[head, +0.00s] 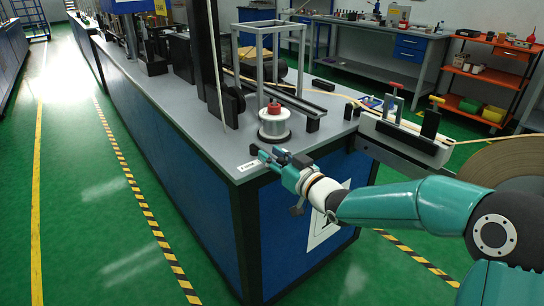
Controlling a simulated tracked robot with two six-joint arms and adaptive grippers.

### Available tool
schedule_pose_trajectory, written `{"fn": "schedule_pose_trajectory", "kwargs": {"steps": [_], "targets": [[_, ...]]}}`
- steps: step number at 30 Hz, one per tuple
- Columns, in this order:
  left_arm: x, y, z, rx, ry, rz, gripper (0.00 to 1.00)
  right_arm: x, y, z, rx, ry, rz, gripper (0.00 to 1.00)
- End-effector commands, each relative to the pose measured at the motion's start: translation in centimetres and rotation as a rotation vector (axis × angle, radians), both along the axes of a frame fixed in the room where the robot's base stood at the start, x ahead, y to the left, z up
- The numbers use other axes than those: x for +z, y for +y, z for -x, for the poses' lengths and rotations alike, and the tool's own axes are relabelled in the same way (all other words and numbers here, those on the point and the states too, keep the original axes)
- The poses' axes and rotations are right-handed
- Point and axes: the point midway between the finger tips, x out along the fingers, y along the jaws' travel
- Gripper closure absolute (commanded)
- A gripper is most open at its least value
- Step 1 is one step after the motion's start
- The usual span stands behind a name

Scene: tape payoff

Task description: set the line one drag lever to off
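I cannot make out for certain which part is the line one drag lever. A red-topped fitting (394,100) and a yellow-ended handle (437,99) stand on the pale tape guide block (405,140) at the bench's right end. My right gripper (268,153) is at the bench's front corner, beside a small white label (248,166) whose text is too small to read. It is left of the guide block and apart from it. Its fingers are small and dark, and I cannot tell whether they are open. My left gripper is not in view.
A white spool with a red top (274,122) stands on the grey bench top (200,105), just behind my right gripper. A metal frame (258,50) rises behind it. A large tape reel (505,162) is at right, beyond my arm. Green floor (75,200) is clear at left.

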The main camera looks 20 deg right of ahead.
Motion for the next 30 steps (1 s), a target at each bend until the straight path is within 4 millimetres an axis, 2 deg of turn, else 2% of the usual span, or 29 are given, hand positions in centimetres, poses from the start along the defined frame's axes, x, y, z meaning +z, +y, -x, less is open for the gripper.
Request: {"fn": "schedule_pose_trajectory", "kwargs": {"steps": [8,14,30], "targets": [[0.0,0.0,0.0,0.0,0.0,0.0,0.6,0.0,0.01,-0.09,0.0,0.0,0.0,0.68],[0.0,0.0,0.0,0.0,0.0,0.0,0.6,0.0,0.0,-0.08,0.0,0.0,0.0,1.0],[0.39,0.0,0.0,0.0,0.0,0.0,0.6,0.07,0.2,-0.19,0.015,0.001,0.0,1.0]]}}
